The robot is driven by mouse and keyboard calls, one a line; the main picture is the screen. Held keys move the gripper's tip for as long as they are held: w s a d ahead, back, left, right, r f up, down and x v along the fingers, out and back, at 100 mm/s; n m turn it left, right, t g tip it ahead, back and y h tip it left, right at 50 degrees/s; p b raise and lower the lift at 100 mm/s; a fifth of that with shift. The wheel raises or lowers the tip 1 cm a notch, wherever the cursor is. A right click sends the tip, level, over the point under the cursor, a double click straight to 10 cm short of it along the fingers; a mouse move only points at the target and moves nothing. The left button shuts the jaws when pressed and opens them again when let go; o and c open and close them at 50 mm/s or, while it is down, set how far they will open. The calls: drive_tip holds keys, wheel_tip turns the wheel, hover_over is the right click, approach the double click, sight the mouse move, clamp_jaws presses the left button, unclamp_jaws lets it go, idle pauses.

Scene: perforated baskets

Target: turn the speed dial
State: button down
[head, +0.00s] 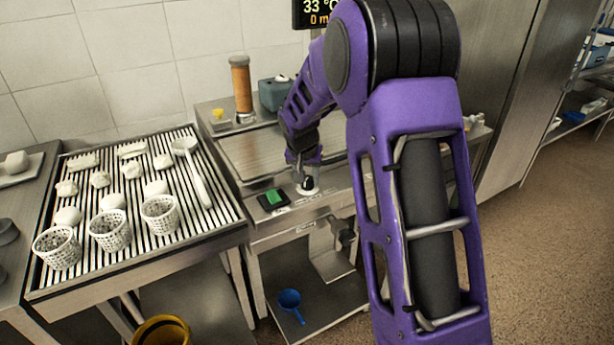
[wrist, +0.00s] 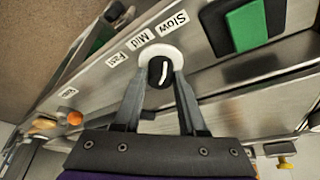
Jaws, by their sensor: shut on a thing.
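The speed dial (wrist: 159,71) is a black knob with a white pointer line on a round white base, on the steel front panel. Labels reading Slow, Mid and Fast (wrist: 140,40) run beside it in the wrist view, and the pointer line is nearest the Slow end. My gripper (wrist: 160,78) has its two fingers on either side of the knob and is shut on it. In the head view my gripper (head: 305,180) reaches down to the dial (head: 307,187), which it partly hides.
A green rocker switch (head: 273,198) in a black frame sits left of the dial. A slatted table (head: 222,222) with white perforated baskets (head: 110,231) and pale lumps stands further left. A blue scoop (head: 290,300) lies on the lower shelf.

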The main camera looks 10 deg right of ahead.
drive_tip(key=n+p, duration=0.1)
drive_tip(key=n, duration=0.1)
drive_tip(key=n+y+p, duration=0.1)
drive_tip(key=n+p, duration=0.1)
drive_tip(key=n+y+p, duration=0.1)
drive_tip(key=n, duration=0.1)
drive_tip(key=shift+d+r, duration=0.2)
drive_tip(key=shift+d, duration=0.05)
drive_tip(key=n+y+p, duration=0.2)
drive_tip(key=n+p, duration=0.1)
drive_tip(key=n, duration=0.1)
drive_tip(key=shift+f+n, duration=0.15)
drive_tip(key=shift+n, duration=0.15)
drive_tip(key=shift+g+p, duration=0.3)
drive_tip(key=shift+c, duration=2.4)
unclamp_jaws()
drive_tip(key=p+v, duration=0.1)
drive_tip(key=v, duration=1.6)
drive_tip(key=shift+d, duration=0.25)
